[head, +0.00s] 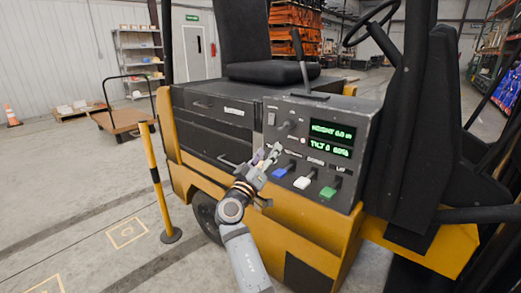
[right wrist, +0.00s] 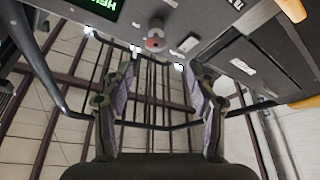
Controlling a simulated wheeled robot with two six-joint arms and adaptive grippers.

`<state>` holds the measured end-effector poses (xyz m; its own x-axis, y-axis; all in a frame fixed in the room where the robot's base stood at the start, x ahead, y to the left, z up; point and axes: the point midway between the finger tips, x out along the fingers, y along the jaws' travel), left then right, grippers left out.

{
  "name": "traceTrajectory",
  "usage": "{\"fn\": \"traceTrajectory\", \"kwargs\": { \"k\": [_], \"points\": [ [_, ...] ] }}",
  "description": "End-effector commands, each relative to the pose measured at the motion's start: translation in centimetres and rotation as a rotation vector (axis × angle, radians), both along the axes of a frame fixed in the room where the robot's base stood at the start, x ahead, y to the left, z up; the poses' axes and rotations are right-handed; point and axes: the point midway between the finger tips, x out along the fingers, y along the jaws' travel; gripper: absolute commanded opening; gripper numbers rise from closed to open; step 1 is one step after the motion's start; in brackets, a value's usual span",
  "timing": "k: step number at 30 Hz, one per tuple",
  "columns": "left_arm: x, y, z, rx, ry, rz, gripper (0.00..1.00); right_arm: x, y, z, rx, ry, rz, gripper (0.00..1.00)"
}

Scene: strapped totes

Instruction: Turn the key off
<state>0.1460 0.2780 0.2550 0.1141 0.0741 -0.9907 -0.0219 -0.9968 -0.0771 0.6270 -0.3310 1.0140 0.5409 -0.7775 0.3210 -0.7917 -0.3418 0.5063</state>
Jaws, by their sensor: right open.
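The key switch (head: 287,126) is a small grey fitting on the dark control panel (head: 340,110) of the yellow truck, left of the green-lit display (head: 331,141). In the right wrist view, a round grey fitting with a reddish face, which looks like the key switch (right wrist: 156,38), is ahead, above the gap between the fingers. My right gripper (head: 266,155) is in front of the panel's left part, below and left of the key. In the right wrist view my right gripper (right wrist: 160,85) has its fingers apart with nothing between them. My left gripper is not in view.
A rocker switch (head: 272,118) is left of the key. A yellow post (head: 156,185) stands at left.

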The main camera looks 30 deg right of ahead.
Motion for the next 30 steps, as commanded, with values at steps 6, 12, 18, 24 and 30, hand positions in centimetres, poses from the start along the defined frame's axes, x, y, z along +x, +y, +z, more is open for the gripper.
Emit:
{"fn": "traceTrajectory", "kwargs": {
  "k": [6, 12, 18, 24, 30],
  "points": [
    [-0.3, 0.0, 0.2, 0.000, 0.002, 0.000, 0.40, 0.0, -0.5, 1.2, -0.009, -0.016, -0.012, 0.58],
    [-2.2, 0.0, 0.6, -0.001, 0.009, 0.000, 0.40, 2.0, -3.5, 2.7, -0.011, -0.014, -0.012, 0.58],
    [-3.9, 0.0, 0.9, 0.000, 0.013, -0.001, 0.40, 4.1, -6.6, 3.8, -0.010, -0.013, -0.012, 0.58],
    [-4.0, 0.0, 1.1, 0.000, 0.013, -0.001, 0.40, 5.2, -8.1, 4.2, -0.008, -0.012, -0.010, 0.58],
    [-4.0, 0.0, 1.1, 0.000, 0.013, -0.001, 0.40, 5.3, -8.2, 4.1, -0.006, -0.012, -0.009, 0.58]
  ]
}}
